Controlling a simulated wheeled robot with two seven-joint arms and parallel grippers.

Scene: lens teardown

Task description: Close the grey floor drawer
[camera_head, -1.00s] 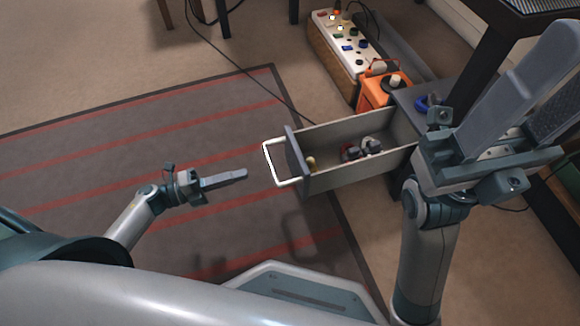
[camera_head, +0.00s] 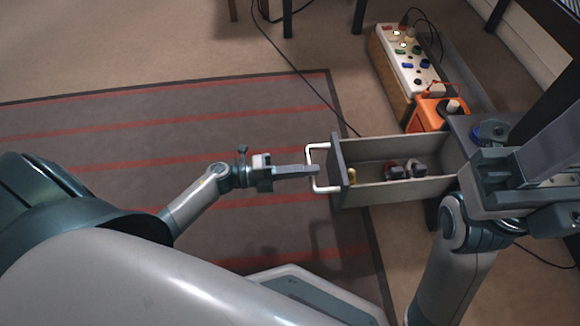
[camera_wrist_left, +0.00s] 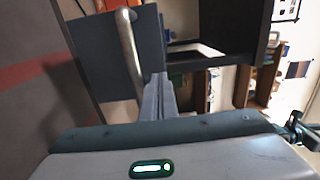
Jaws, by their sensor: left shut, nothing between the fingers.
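The grey floor drawer (camera_head: 395,196) stands open, pulled out to the left from its grey cabinet in the head view. Its front panel (camera_head: 341,172) carries a white handle (camera_head: 310,168). Small items, a yellowish one and several dark, red and white ones, lie inside. My left gripper (camera_head: 316,171) is shut and empty, its fingertips at the handle's opening. In the left wrist view the shut fingers (camera_wrist_left: 157,90) point at the front panel (camera_wrist_left: 108,55), beside the handle bar (camera_wrist_left: 131,50). Contact is unclear. My right gripper (camera_head: 535,175) is above the cabinet, its fingers partly cut off.
An orange box (camera_head: 437,112) and a white panel with coloured knobs (camera_head: 410,62) stand behind the drawer. A black cable (camera_head: 315,88) runs across the floor. A dark striped rug (camera_head: 120,140) lies left of the drawer, with open floor above it.

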